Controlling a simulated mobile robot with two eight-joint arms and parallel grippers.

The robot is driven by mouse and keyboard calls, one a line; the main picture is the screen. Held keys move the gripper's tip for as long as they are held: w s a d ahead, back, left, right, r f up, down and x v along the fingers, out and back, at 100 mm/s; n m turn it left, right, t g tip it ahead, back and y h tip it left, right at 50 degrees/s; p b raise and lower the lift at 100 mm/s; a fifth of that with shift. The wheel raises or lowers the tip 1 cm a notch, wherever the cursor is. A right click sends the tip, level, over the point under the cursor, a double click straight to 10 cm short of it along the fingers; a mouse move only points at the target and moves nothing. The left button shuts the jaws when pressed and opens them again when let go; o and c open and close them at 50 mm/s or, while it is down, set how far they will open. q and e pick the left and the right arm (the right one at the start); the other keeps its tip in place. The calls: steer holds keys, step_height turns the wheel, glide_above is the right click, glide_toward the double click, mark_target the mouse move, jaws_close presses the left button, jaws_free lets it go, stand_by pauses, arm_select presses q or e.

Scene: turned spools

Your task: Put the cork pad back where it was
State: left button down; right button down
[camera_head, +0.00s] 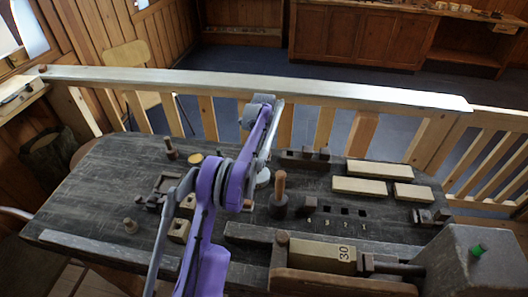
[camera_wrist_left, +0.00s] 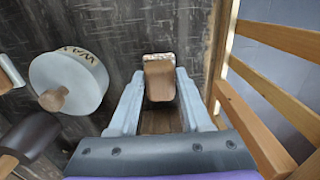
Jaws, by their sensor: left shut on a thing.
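My left gripper (camera_head: 266,150) reaches over the dark bench in the head view, its purple arm coming from the front. In the left wrist view the gripper (camera_wrist_left: 158,82) is shut on a tan block (camera_wrist_left: 159,80) with a pale, speckled far edge. It may be the cork pad; I cannot tell for sure. The arm hides the block in the head view. I cannot tell whether it touches the bench. A white round lid or disc (camera_wrist_left: 72,82) with dark lettering and a wooden knob is beside the gripper. My right gripper is not in view.
A pale rail (camera_head: 250,84) runs along the bench's far edge. A dark post with a wooden handle (camera_head: 279,190) stands right of my arm. Pale blocks (camera_head: 380,170) lie at the right. A vise-like fixture (camera_head: 322,255) fills the front right. A small yellowish disc (camera_head: 195,160) lies left.

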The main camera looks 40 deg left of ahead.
arm_select(q)
steer(key=shift+f, duration=0.1)
steer(key=shift+c, duration=1.7)
jaws_free()
steer(key=shift+r, duration=0.3)
step_height(320, 180, up, 12)
steer(key=p, duration=0.1)
steer(key=shift+f, duration=0.15)
